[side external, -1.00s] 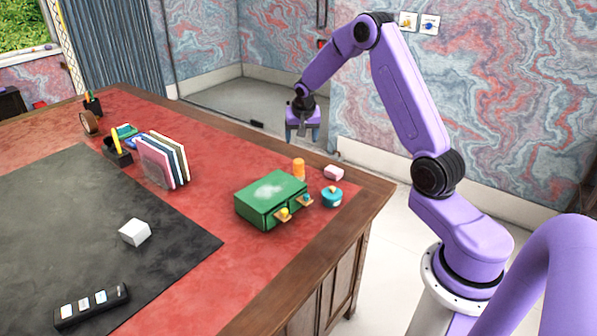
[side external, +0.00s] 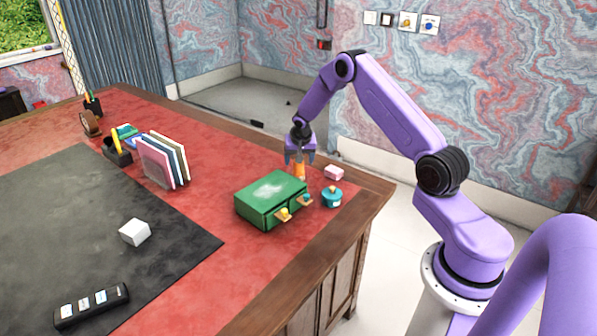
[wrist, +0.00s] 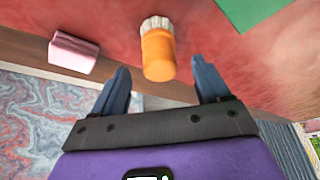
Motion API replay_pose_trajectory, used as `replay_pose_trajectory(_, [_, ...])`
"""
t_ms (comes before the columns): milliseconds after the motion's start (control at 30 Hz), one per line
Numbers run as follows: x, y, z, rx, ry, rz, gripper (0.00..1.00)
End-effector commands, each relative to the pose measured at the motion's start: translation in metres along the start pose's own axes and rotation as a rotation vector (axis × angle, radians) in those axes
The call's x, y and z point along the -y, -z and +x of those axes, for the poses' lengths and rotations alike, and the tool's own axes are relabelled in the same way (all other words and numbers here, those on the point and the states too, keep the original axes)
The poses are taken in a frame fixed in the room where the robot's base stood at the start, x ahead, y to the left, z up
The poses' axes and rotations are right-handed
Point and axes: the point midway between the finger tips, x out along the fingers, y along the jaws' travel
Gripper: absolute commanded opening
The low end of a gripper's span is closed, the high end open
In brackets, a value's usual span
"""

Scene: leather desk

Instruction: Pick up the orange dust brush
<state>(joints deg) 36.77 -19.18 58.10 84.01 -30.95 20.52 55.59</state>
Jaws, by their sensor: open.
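The orange dust brush (wrist: 158,54) is a short orange cylinder with pale bristles at one end. In the wrist view it lies ahead of and between the two open fingers of my gripper (wrist: 162,88), with no finger seen touching it. In the side view the brush (side external: 299,171) is just behind the green box, directly below my gripper (side external: 300,158), which partly hides its top. My gripper is open and empty, pointing down.
A green box (side external: 262,212) with small knobbed drawers stands close in front of the brush. A pink block (side external: 334,173) and a teal round pot (side external: 332,197) are to its right. The wooden desk edge (side external: 372,190) is near. Upright books (side external: 158,165) stand farther left.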

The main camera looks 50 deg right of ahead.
Motion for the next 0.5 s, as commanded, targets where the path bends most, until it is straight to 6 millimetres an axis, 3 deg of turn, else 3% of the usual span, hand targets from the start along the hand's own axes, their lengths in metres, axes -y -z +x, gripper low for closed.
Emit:
replay_pose_trajectory(233, [0.0, 0.0, 0.032, 0.001, -0.001, 0.0, 0.76])
replay_pose_trajectory(500, [0.001, 0.0, 0.042, 0.0, 0.0, 0.0, 0.76])
